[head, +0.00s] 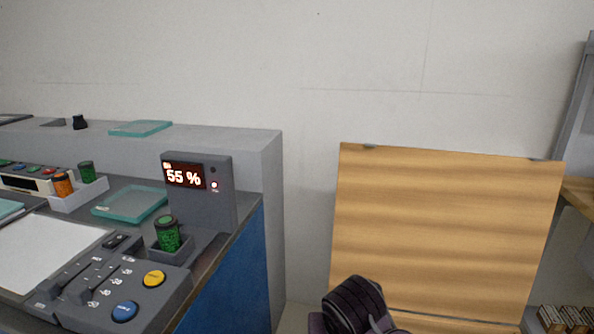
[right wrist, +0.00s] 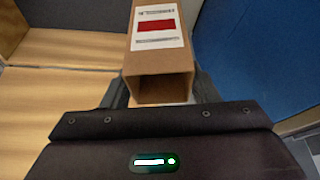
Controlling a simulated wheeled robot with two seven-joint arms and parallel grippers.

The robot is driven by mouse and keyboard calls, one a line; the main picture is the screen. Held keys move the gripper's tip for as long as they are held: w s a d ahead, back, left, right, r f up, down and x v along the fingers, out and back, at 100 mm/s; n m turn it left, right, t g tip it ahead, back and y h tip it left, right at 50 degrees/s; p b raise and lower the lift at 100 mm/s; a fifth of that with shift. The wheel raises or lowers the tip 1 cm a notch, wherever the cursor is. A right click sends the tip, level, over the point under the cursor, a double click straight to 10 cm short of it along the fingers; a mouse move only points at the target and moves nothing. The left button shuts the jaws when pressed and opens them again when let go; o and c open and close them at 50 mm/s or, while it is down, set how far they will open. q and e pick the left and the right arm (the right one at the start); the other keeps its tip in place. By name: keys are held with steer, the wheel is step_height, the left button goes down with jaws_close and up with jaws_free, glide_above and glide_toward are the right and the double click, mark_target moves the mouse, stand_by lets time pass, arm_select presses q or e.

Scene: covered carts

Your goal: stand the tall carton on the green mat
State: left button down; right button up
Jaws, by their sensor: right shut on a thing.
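A tall brown carton (right wrist: 160,62) with a white and red label shows in the right wrist view. Its near end looks open and hollow. My right gripper (right wrist: 163,90) is shut on it, with one dark finger on each side. In the head view only a dark part of my right arm shows at the bottom edge; the gripper and carton are out of that view. My left gripper is in neither view. I do not see the green mat in either view.
A raised wooden panel (head: 450,225) stands at the right, against the wall. A grey console (head: 222,205) with a 55 % display, buttons, green-lidded jars and teal plates is at the left. Its blue side (head: 235,285) also shows at the right wrist view's right (right wrist: 250,50).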

steer(key=w+d+f+m, duration=0.1)
steer(key=d+f, duration=0.3)
steer(key=f, duration=0.4)
steer(key=w+d+f, duration=0.2)
steer(key=d+f, duration=0.3)
steer(key=f, duration=0.3)
steer(key=s+d+f+m+h, duration=0.15)
steer(key=s+d+f, duration=0.45)
steer(key=d+f, duration=0.6)
steer(key=w+a+r, duration=0.1)
steer(key=a+r, duration=0.5)
steer(key=r, duration=0.1)
steer(key=w+a+r+n+y, duration=0.1)
steer(key=w+a+r, duration=0.1)
steer(key=a+r, duration=0.4)
steer(key=w+a+r+n, duration=0.1)
steer(key=w+a+r, duration=0.1)
steer(key=a+r, duration=0.4)
steer(key=shift+w+r+y, duration=0.15)
steer(key=shift+r, duration=0.55)
steer(key=shift+w+r+y, duration=0.1)
steer(key=shift+r, duration=0.55)
steer(key=s+a+r, duration=0.3)
steer(key=r, duration=0.5)
steer(key=shift+a, duration=0.15)
steer(key=shift+n, duration=0.25)
